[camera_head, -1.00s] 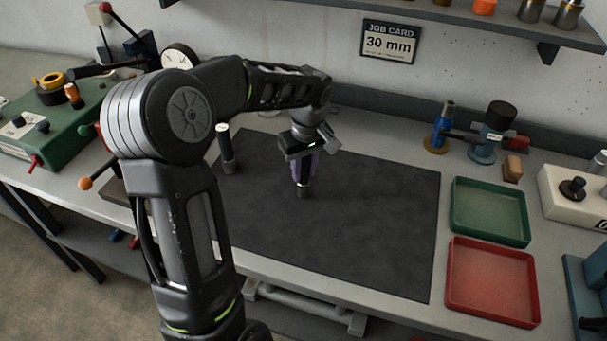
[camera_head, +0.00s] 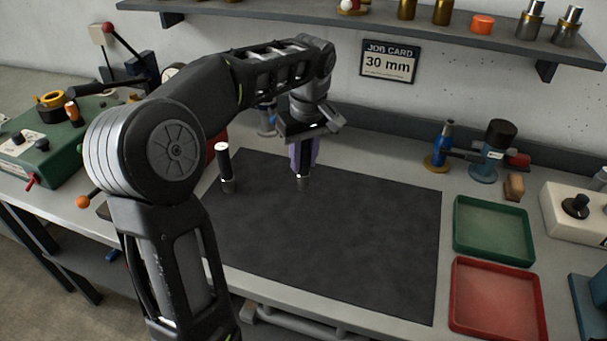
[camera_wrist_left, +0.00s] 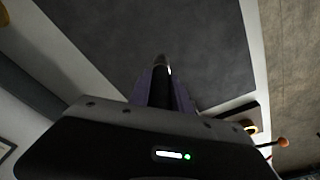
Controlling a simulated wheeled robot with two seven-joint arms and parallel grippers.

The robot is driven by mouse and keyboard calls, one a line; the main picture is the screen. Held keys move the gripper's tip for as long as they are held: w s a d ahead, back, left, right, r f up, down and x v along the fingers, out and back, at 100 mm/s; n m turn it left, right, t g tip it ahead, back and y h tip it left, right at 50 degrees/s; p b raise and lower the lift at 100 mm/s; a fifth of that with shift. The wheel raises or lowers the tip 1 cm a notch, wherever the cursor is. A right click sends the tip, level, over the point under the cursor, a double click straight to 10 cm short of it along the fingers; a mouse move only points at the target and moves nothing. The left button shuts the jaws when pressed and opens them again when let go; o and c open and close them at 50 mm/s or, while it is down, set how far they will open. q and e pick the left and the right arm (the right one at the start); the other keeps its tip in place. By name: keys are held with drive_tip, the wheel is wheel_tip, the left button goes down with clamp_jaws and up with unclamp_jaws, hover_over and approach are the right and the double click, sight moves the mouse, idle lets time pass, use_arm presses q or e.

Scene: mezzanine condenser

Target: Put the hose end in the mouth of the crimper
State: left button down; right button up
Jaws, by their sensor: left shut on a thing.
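My left gripper (camera_head: 303,165) is above the back part of the dark mat, pointing down. Its purple fingers are shut on a dark hose end (camera_head: 303,182) with a pale band, held upright and apart from the mat. The hose end also shows between the fingers in the left wrist view (camera_wrist_left: 162,68). A second black tube piece (camera_head: 226,172) with a silvery top stands upright on the mat to the left. A green machine (camera_head: 45,150) with a yellow ring stands at the far left. I cannot make out the crimper's mouth; my arm hides part of the bench.
The dark mat (camera_head: 330,245) is mostly clear. A green tray (camera_head: 495,258) and a red tray (camera_head: 497,325) lie to its right. Blue tools (camera_head: 485,172) stand behind them. A shelf (camera_head: 400,37) with small fittings runs along the wall above a job card (camera_head: 388,62) reading 30 mm.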

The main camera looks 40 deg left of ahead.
use_arm(q)
drive_tip(key=shift+r, duration=0.35)
idle(0.3)
